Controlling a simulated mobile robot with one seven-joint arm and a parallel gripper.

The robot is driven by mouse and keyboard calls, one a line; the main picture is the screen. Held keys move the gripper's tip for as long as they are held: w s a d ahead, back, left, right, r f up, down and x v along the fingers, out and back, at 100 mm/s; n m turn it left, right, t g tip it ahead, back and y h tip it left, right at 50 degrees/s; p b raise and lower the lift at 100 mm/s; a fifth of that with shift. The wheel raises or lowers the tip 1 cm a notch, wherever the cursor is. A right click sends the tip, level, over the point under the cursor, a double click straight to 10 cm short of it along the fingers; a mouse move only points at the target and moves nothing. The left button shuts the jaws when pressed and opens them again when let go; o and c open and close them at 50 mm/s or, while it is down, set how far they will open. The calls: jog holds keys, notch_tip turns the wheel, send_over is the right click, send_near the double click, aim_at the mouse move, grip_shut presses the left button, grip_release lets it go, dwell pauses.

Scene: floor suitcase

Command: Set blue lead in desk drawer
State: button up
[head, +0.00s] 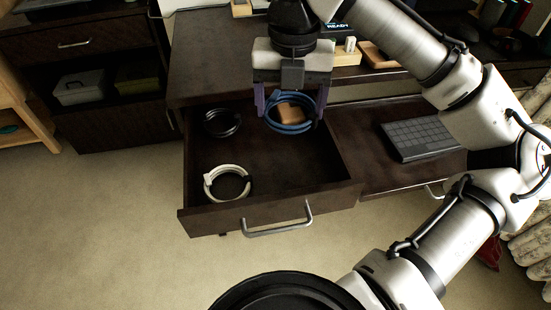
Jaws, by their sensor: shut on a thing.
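The blue lead (287,127) is a coiled ring at the back right of the open desk drawer (272,215), in the head view. My gripper (290,112) points down over that part of the drawer, with its purple fingers at the left and right of the coil. It is shut on the blue lead. I cannot tell whether the coil touches the drawer floor. A tan block (290,112) shows within the ring of the coil. A white coiled lead (228,183) lies at the drawer's front left, and a black coil (222,123) at its back left.
The drawer's front panel has a metal handle (277,225). A keyboard (421,138) lies on a dark tray right of the drawer. The dark desktop (215,60) is behind. Bare drawer floor (285,175) shows at front right. A cabinet (85,75) stands at left.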

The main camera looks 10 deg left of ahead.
aim_at(286, 172)
notch_tip(286, 172, down, 15)
jog(key=b, duration=0.3)
jog(key=shift+f, duration=0.1)
jog(key=shift+f, duration=0.15)
jog(key=o, duration=1)
jog(key=shift+c, duration=0.2)
notch_tip(286, 172, up, 12)
jog(key=p, duration=0.3)
jog(key=shift+r, duration=0.2)
